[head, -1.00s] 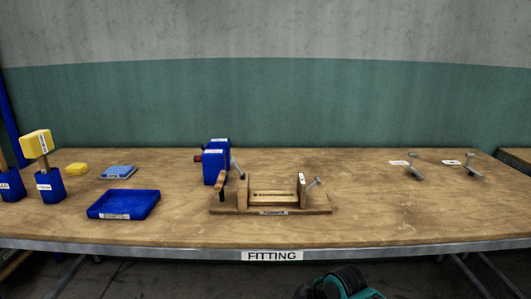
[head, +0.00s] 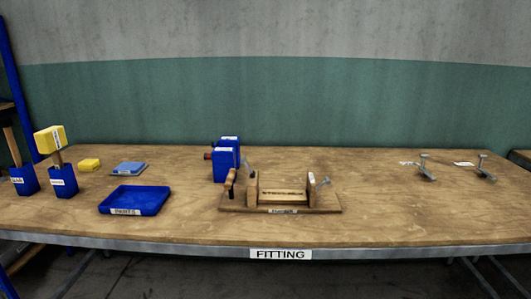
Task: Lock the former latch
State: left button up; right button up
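The wooden former (head: 282,211) sits on the bench in the middle of the head view, with two upright side blocks on a flat base and a label at its front. A small grey metal lever (head: 325,182) stands at its right block, tilted up to the right. Another grey lever (head: 247,166) shows behind its left block. I cannot tell which lever is the latch, or whether it is locked. A wooden handle (head: 230,182) stands at the former's left end. Neither of my grippers is in view.
A blue vice-like block (head: 226,161) stands behind the former's left end. Metal clamps (head: 426,168) lie at right. The bench front is clear.

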aim_at(242, 161)
jog(key=i, duration=1.05)
jog(key=l+z, duration=0.05)
